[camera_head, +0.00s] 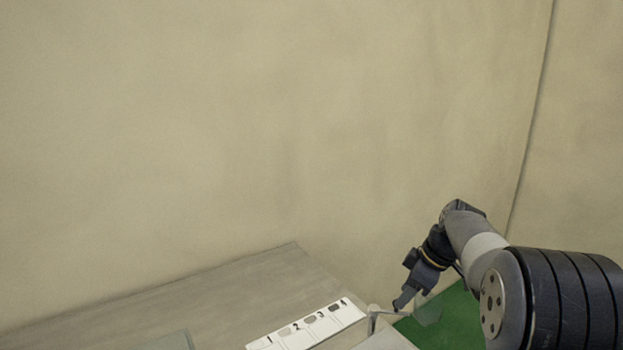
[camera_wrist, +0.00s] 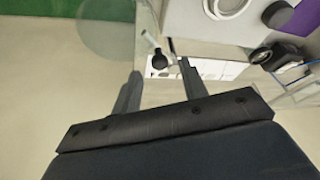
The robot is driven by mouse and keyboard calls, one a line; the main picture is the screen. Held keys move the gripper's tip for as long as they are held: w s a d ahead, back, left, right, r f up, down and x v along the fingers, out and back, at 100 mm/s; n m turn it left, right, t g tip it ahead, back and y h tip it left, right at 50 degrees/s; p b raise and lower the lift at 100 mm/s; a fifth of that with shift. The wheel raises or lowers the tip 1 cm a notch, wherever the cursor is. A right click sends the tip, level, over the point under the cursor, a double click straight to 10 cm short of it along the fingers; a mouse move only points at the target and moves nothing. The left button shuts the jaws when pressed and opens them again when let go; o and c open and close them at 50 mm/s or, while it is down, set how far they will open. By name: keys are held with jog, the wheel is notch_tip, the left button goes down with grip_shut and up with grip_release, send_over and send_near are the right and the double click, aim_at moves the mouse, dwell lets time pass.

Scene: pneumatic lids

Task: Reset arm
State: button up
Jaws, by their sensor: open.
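My gripper (camera_head: 401,300) reaches down at the lower right of the head view, beside the end of a numbered white panel (camera_head: 312,324). In the wrist view my gripper (camera_wrist: 160,69) has its two dark fingers spread apart. Nothing is clasped between them. A small black knob on a light rod (camera_wrist: 159,60) shows between and just beyond the fingertips; I cannot tell whether they touch it.
A grey table top (camera_head: 220,285) runs along a beige wall. A green surface (camera_head: 450,322) lies beyond the table's right end. In the wrist view a white box (camera_wrist: 205,22) with a ring, a black round part (camera_wrist: 277,55) and clear-walled parts crowd the right.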

jog(key=shift+x, duration=1.05)
jog(key=shift+s+a+f+m, duration=0.1)
jog(key=shift+f+m, duration=0.1)
jog(key=shift+m, duration=0.1)
jog(key=shift+s+a+r+m+t+h, duration=0.15)
jog(key=shift+s+m+t+h, duration=0.35)
jog(key=shift+m, duration=0.7)
jog(key=shift+s, duration=0.1)
